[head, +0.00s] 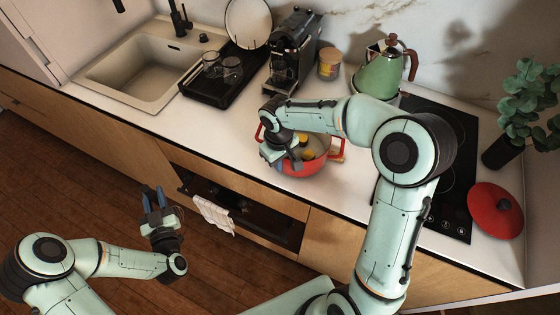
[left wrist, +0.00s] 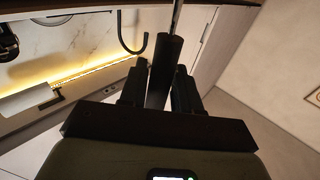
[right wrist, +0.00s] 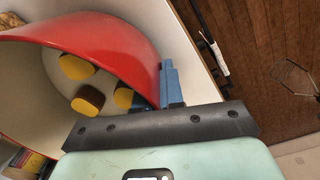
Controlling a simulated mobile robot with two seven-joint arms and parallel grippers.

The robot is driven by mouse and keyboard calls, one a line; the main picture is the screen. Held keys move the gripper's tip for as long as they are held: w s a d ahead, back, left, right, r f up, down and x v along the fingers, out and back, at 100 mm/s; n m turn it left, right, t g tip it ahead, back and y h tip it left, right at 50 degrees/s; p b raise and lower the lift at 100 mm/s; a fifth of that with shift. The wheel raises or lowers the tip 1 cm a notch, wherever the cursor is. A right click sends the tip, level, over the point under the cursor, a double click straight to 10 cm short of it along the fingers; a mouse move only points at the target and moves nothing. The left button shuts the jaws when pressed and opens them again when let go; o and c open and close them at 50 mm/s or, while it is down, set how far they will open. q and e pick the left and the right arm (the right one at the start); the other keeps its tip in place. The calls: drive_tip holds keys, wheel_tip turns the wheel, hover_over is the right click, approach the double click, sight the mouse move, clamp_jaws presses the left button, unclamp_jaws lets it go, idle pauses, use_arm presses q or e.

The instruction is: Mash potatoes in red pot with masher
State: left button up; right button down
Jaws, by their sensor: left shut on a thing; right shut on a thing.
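The red pot (head: 300,168) stands on the counter near its front edge, and its curved red wall (right wrist: 110,35) fills much of the right wrist view. Several brown and yellow potato pieces (right wrist: 88,100) lie inside it. My right gripper (head: 292,163) is shut on the near left side of the pot; its blue fingers (right wrist: 170,86) meet the rim, and the exact grip is partly hidden. My left gripper (head: 153,197) is over the floor in front of the counter. In the left wrist view it is shut on a black handle (left wrist: 165,65) with a thin metal shaft, apparently the masher; its head is out of view.
A black cooktop (head: 455,180) and red lid (head: 495,211) are right of the pot. A green kettle (head: 380,75), coffee machine (head: 293,50) and jar (head: 329,63) stand behind. The sink (head: 135,75) is far left. A towel (head: 213,213) hangs on the oven front.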

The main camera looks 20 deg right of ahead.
drive_tip(key=c, duration=1.2)
unclamp_jaws()
use_arm(q)
drive_tip(key=shift+w+r, duration=0.3)
drive_tip(key=shift+r, duration=0.15)
use_arm(e)
drive_tip(key=shift+s+a+r, duration=0.1)
drive_tip(key=shift+r, duration=2.95)
drive_tip(key=shift+a+r, duration=0.1)
drive_tip(key=shift+r, duration=2.9)
use_arm(q)
drive_tip(key=shift+s, duration=0.1)
